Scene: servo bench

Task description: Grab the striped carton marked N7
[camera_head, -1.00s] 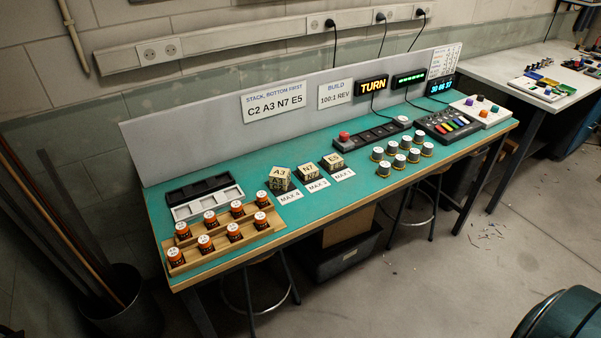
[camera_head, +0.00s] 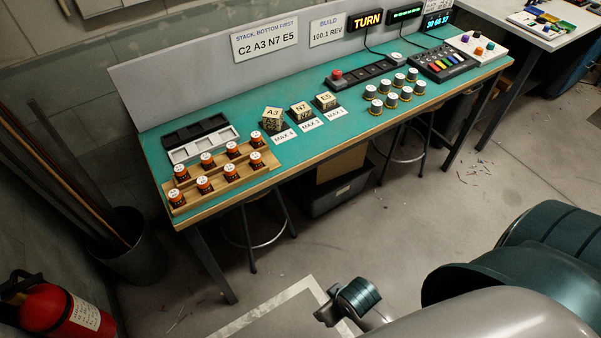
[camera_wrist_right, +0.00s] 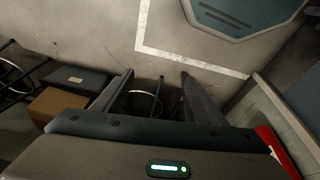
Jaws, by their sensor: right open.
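The carton marked N7 (camera_head: 300,112) stands on the green bench, in the middle of a row of three light cartons with dark markings. The carton marked A3 (camera_head: 272,119) is on its left and the carton marked E5 (camera_head: 325,102) on its right. Whether N7 is striped is too small to tell. My right gripper (camera_wrist_right: 158,78) is open and empty above the floor in the right wrist view. In the head view it is low, in front of the bench and well away from the cartons. My left gripper is not in view.
A wooden rack (camera_head: 224,190) of orange-banded jars stands at the bench's left front. A stool (camera_head: 251,222) and a dark crate (camera_head: 338,197) are under the bench. The floor in front has free room.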

